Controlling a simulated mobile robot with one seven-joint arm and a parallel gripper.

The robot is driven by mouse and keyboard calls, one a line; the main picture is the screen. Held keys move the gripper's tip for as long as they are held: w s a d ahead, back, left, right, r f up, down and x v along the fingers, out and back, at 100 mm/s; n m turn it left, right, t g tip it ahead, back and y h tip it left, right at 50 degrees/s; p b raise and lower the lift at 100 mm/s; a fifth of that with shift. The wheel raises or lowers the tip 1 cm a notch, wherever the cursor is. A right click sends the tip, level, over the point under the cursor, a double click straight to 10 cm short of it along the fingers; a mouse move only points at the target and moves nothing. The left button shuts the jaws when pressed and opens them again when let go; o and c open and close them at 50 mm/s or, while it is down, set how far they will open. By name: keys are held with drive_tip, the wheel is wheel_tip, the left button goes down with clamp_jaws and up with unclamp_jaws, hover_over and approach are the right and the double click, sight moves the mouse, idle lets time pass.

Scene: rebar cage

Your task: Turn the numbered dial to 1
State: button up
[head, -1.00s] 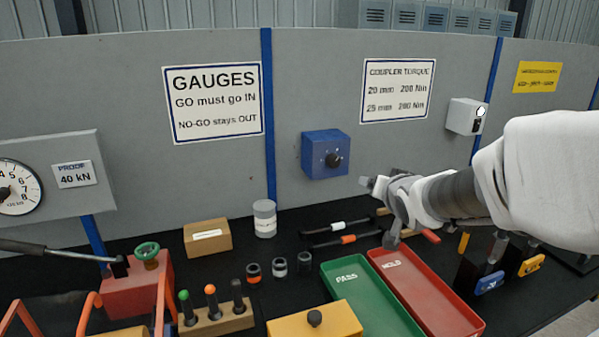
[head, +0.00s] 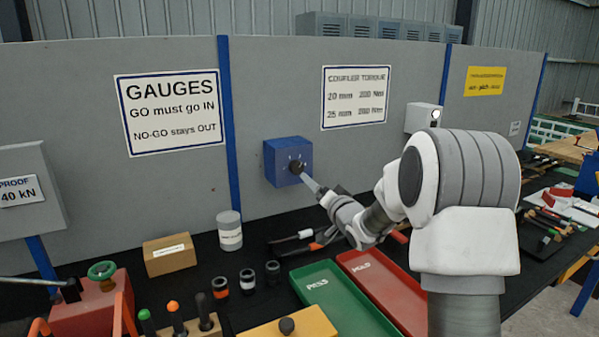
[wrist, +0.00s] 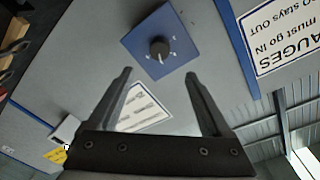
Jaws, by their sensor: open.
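The numbered dial is a black round knob (head: 296,167) on the front of a blue box (head: 276,165) fixed to the grey panel. In the wrist view the knob (wrist: 159,48) sits on the blue face (wrist: 140,42) with small white marks around it, too small to read. My gripper (head: 308,179) points at the knob from the lower right in the head view. In the wrist view its two fingers (wrist: 158,75) are spread apart, with the knob beyond and between their tips. Nothing is held. Contact with the knob is not visible.
Below stand a green PASS tray (head: 318,283), a red HOLD tray (head: 352,262), a white can (head: 230,232) and a cardboard box (head: 169,256). A white box (head: 422,117) hangs on the panel to the right. The panel around the dial is clear.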

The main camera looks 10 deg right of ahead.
sight(298, 169)
drive_tip(key=x, duration=1.2)
clamp_jaws()
drive_tip(key=shift+f, duration=0.1)
